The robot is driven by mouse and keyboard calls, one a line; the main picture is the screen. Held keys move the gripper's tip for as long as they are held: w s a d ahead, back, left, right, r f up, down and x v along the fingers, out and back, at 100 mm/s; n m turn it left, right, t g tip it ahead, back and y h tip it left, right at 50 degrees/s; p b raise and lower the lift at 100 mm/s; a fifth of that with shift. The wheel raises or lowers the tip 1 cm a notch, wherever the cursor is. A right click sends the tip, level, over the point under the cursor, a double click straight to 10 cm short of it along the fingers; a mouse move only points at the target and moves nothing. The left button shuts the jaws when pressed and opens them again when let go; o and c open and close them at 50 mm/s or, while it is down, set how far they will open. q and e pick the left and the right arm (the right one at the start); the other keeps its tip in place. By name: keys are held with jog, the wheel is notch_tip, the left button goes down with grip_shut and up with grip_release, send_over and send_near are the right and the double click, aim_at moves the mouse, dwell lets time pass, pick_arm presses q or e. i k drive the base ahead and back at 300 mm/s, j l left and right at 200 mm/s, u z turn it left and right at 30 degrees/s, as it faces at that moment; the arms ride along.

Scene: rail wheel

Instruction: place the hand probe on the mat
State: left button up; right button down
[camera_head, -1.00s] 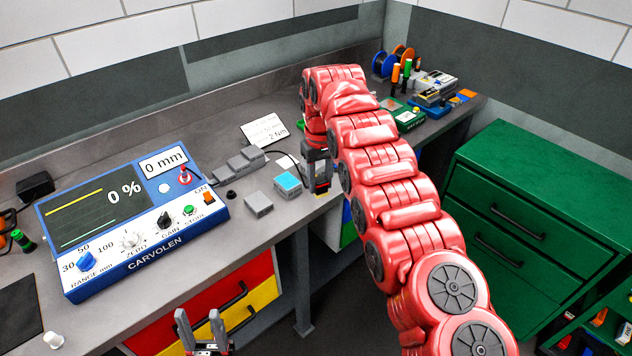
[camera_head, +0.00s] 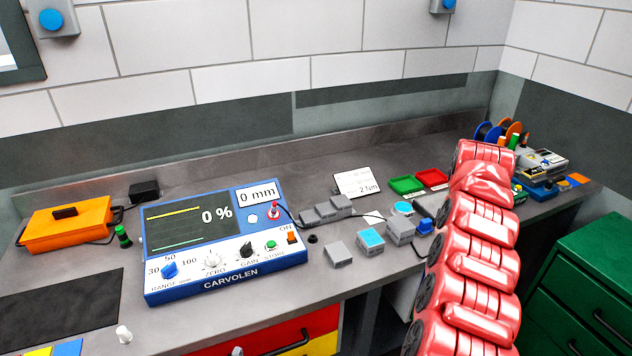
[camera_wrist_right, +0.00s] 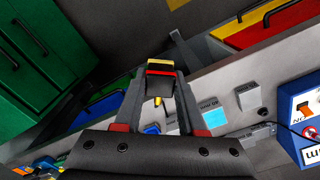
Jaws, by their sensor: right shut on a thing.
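The mat (camera_head: 62,308) is a dark flat sheet at the left front of the bench in the head view; its left end is cut off. In the right wrist view my right gripper (camera_wrist_right: 160,80) is shut on a dark block-like piece with yellow and red bands, which I take to be the hand probe (camera_wrist_right: 160,67). It is held out near the bench's front edge, well right of the mat. In the head view my red right arm hides the gripper and the probe. My left gripper is not clearly visible in the head view.
A blue flaw detector (camera_head: 225,240) stands between the mat and my right arm, with a cable from its red plug. Several grey blocks (camera_head: 339,254) lie right of it. A white knob (camera_head: 123,334) stands beside the mat. An orange case (camera_head: 66,226) sits behind it. The mat is bare.

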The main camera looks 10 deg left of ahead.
aim_at(49, 310)
jog(key=i+j+u, duration=0.1)
jog(key=u, duration=1.8)
jog(key=i+l+u, duration=0.45)
